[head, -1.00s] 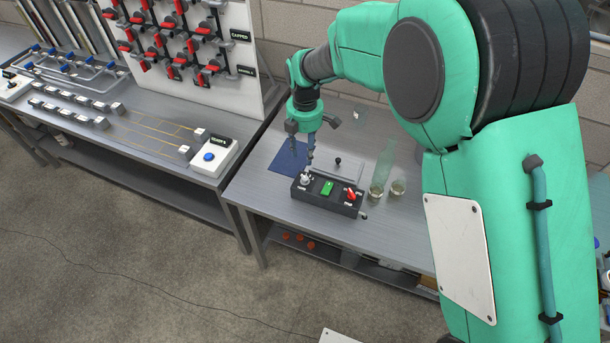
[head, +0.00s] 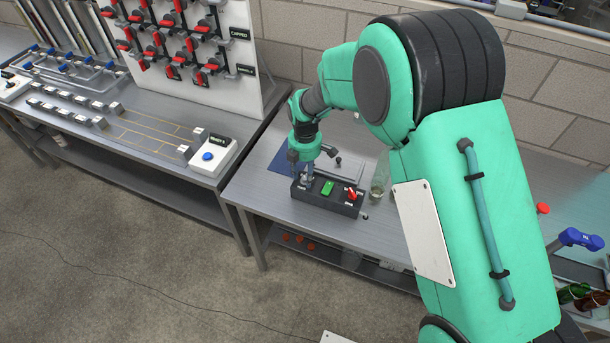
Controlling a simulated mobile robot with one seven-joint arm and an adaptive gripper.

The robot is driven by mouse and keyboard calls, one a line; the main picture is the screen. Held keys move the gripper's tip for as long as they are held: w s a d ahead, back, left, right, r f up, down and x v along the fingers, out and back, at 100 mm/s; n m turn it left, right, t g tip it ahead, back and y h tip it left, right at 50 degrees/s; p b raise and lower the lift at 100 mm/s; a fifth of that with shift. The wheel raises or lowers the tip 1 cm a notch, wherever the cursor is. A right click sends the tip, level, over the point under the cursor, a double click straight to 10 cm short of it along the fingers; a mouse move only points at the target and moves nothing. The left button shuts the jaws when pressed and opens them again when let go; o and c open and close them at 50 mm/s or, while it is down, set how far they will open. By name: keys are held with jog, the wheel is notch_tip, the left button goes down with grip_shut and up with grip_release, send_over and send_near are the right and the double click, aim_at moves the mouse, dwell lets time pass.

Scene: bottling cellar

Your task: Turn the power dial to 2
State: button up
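The black control box (head: 325,204) stands on the grey table. It carries a pale dial (head: 306,183) at its left end, a green switch (head: 327,188) in the middle and a red-handled switch (head: 351,193) at its right end. My gripper (head: 308,179) points down at the left end of the box, with its fingertips at the pale dial. The fingers partly hide the dial, so its setting and any grip on it cannot be made out. The labels on the box are too small to read.
A small black knob (head: 338,161) stands behind the box on a grey plate. A clear bottle (head: 383,168) and a glass (head: 377,194) stand to the right, partly behind my arm. A blue sheet lies behind my gripper. A neighbouring bench with a blue button (head: 208,156) is at left.

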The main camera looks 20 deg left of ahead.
jog(key=shift+f, duration=0.1)
grip_shut()
jog(key=shift+m, duration=0.5)
jog(key=m+p, duration=0.2)
jog(key=m, duration=0.3)
jog(key=m+p, duration=0.1)
jog(key=m, duration=0.4)
jog(key=shift+m+p, duration=0.35)
jog(key=shift+m, duration=0.05)
dwell(0.4)
grip_release()
